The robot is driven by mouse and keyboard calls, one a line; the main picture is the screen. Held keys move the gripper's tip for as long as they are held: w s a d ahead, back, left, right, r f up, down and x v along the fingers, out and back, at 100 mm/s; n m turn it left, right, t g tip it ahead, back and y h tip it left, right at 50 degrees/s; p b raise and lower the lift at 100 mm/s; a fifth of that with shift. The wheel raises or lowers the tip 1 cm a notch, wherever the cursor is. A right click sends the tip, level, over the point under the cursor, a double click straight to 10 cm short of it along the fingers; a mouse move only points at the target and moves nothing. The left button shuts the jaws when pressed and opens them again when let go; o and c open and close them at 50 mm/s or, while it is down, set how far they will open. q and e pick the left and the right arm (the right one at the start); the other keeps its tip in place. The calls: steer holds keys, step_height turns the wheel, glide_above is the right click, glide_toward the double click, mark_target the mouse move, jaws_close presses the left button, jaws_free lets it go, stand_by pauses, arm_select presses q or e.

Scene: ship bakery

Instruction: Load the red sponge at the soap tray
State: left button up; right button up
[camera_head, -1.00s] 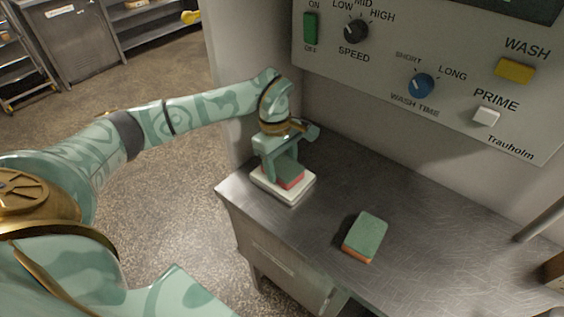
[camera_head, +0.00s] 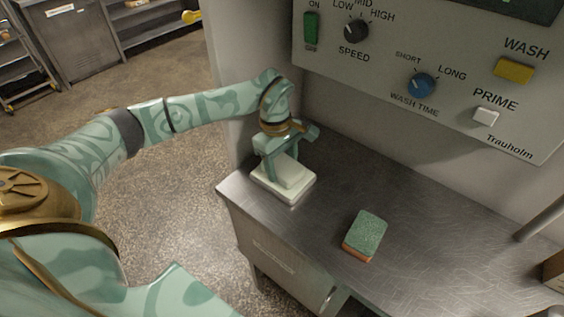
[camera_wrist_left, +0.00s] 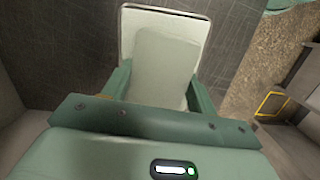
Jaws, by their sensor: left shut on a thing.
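The red sponge (camera_head: 292,169) now looks pale whitish all over, as if coated. It lies in or on the white soap tray (camera_head: 293,197) at the counter's left front corner. My left gripper (camera_head: 281,170) is over the tray with its fingers shut on the sides of the sponge. In the left wrist view the sponge (camera_wrist_left: 165,65) is a pale block between the two fingers, inside the tray's rim (camera_wrist_left: 128,40). Whether it touches the tray's bottom is hidden. My right gripper is not in view.
A second sponge (camera_head: 369,228), green on top with an orange-brown underside, lies on the metal counter (camera_head: 420,220) to the right. A control panel (camera_head: 440,60) with knobs and buttons rises behind. The counter between is clear.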

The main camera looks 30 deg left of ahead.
mark_target(282, 164)
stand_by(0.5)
arm_select(q)
step_height(282, 164, up, 7)
steer(key=p, duration=0.6)
steer(key=shift+f, duration=0.1)
stand_by(0.6)
